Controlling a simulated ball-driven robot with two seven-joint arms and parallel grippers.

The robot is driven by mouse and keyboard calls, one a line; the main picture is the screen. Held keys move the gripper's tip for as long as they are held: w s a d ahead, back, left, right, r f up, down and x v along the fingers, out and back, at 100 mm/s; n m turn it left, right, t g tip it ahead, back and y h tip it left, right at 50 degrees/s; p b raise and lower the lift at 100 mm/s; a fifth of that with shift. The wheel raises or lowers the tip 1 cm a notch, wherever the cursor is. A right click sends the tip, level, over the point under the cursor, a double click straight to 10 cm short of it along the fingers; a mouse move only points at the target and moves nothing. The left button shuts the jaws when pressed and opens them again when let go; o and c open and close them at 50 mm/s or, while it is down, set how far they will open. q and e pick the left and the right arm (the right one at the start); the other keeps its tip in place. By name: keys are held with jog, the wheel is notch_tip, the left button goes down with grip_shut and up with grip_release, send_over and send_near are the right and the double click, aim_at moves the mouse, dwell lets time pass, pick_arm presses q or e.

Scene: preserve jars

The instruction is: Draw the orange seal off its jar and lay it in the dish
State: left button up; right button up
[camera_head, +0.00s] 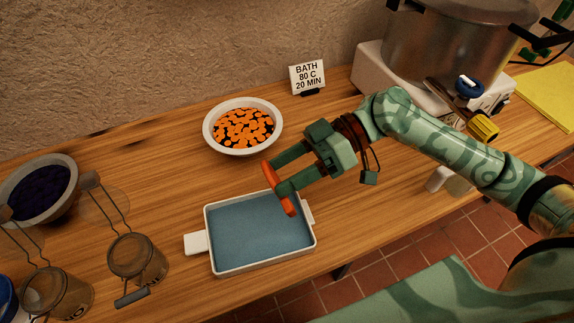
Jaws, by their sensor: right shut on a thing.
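My right gripper (277,180) reaches in from the right and is shut on the orange seal (287,204), a flat band seen nearly edge-on. The seal is over the upper right part of the dish (248,243), a shallow white-rimmed tray with a blue inside and side handles. I cannot tell whether the seal touches the dish. A glass jar (140,262) with an open wire clip stands left of the dish, and another jar (62,297) stands at the lower left. My left gripper is not in view.
A white bowl of orange slices (242,112) stands behind the dish. A bowl of dark fruit (40,160) is at the far left. A sign (307,77), a big steel pot (445,45) and a yellow cloth (548,95) are farther back. The counter's front edge runs just below the dish.

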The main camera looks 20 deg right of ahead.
notch_tip(320, 180, down, 8)
jog(key=b, duration=0.5)
jog(key=shift+f, duration=0.15)
jog(key=shift+f+b, duration=0.55)
jog(key=shift+f, duration=0.15)
jog(key=shift+f, duration=0.35)
jog(key=o, duration=1.2)
jog(key=shift+c, duration=0.2)
jog(key=shift+o, duration=0.5)
jog(key=shift+s, duration=0.15)
jog(key=shift+f, duration=0.15)
jog(key=p+v, duration=0.1)
jog(key=v, duration=1.5)
jog(key=shift+r+p, duration=0.4)
jog(key=shift+d, duration=0.1)
